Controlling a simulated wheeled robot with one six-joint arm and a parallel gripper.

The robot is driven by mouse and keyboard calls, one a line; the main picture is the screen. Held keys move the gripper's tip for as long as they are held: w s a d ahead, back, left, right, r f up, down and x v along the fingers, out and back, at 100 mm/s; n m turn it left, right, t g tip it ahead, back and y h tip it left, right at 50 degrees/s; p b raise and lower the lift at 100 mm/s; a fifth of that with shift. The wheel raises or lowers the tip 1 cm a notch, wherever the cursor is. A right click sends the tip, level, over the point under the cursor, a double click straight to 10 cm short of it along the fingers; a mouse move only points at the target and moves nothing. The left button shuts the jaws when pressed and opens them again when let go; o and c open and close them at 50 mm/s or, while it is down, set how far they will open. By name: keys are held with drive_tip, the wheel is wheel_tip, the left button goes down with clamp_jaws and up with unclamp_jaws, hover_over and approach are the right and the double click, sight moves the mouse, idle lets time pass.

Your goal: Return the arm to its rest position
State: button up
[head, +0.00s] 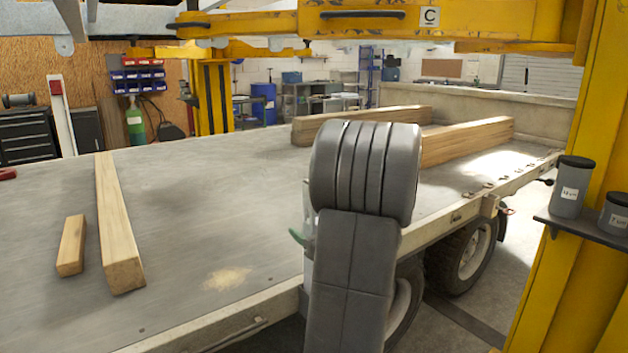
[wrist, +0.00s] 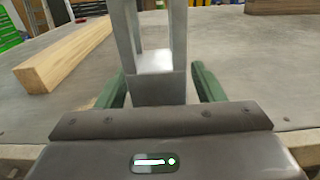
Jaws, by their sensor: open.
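My arm is raised in front of the trailer's near edge in the head view and hides most of my gripper (head: 299,238); one green fingertip shows at its left. In the wrist view my gripper (wrist: 161,85) is open, its two green fingers apart. A grey metal upright post (wrist: 128,35) with a open slot stands in line with the gap between them. I cannot tell whether it is between the fingers or just beyond them. A strip of this post (head: 307,215) shows beside my arm in the head view, upright at the trailer's edge.
The trailer bed (head: 200,215) holds a long beam (head: 117,225) and a short block (head: 72,245) at left, with more timbers (head: 465,140) at the far right. A yellow column (head: 575,220) with a shelf of grey canisters (head: 570,187) stands at right. Yellow beams (head: 400,20) cross overhead.

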drive_tip(key=shift+f, duration=0.15)
drive_tip(key=f+v, duration=0.1)
drive_tip(key=v, duration=1.3)
drive_tip(key=b+x, duration=0.1)
drive_tip(key=x, duration=1.2)
drive_tip(key=r+p, duration=0.3)
drive_tip(key=r, duration=0.1)
drive_tip(key=r+p, duration=0.4)
drive_tip(key=r, duration=0.1)
drive_tip(key=r+p, duration=0.3)
drive_tip(key=r, duration=0.1)
drive_tip(key=shift+w+a+r+p, duration=0.15)
drive_tip(key=shift+w+a+p, duration=0.15)
drive_tip(key=shift+w+p, duration=0.05)
drive_tip(key=shift+f+p, duration=0.3)
drive_tip(key=shift+f, duration=0.05)
drive_tip(key=shift+v, duration=0.8)
drive_tip(key=shift+w+f, duration=0.1)
drive_tip(key=shift+f, duration=0.15)
